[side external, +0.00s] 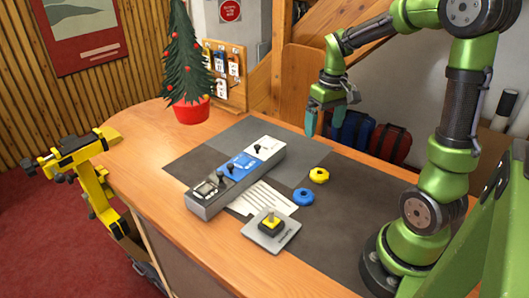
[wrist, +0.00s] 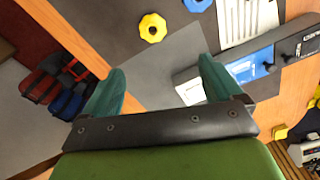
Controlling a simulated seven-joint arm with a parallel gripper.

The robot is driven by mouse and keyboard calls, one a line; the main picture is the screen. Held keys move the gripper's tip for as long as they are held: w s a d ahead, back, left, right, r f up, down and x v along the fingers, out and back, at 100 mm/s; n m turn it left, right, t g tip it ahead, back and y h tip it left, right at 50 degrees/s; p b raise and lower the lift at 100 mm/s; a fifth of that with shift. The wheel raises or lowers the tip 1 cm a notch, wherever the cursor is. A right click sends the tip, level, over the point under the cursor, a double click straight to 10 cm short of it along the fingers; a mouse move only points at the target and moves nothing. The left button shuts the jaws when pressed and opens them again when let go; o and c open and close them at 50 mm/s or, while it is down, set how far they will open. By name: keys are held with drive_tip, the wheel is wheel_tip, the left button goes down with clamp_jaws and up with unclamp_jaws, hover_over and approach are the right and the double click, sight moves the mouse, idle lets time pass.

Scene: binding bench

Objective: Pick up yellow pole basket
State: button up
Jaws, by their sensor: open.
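The yellow pole basket (side external: 319,180) is a small notched ring lying flat on the dark grey mat. In the wrist view the yellow pole basket (wrist: 145,32) shows near the top, beyond the fingertips. A similar blue ring (side external: 303,202) lies close beside it. My gripper (side external: 325,121) hangs above the bench, behind and higher than the yellow basket, with nothing between its teal fingers. In the wrist view my gripper (wrist: 160,67) has its fingers spread apart.
A long box with grey, blue and white sections (side external: 238,172) stands left of the rings. A paper sheet (side external: 262,200) and a grey plate with a yellow-black part (side external: 270,236) lie nearby. A small decorated tree (side external: 186,60) stands at the back. A yellow clamp (side external: 90,165) is at the left edge.

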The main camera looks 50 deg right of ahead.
drive_tip(key=d+n, duration=0.1)
drive_tip(key=n, duration=0.1)
hover_over(320, 169)
drive_tip(key=a, duration=0.1)
drive_tip(key=shift+g, duration=0.3)
wheel_tip(320, 169, down, 11)
drive_tip(key=shift+s+a+r, duration=0.15)
drive_tip(key=f, duration=0.5)
drive_tip(key=shift+s+f, duration=0.2)
drive_tip(key=shift+f, duration=0.15)
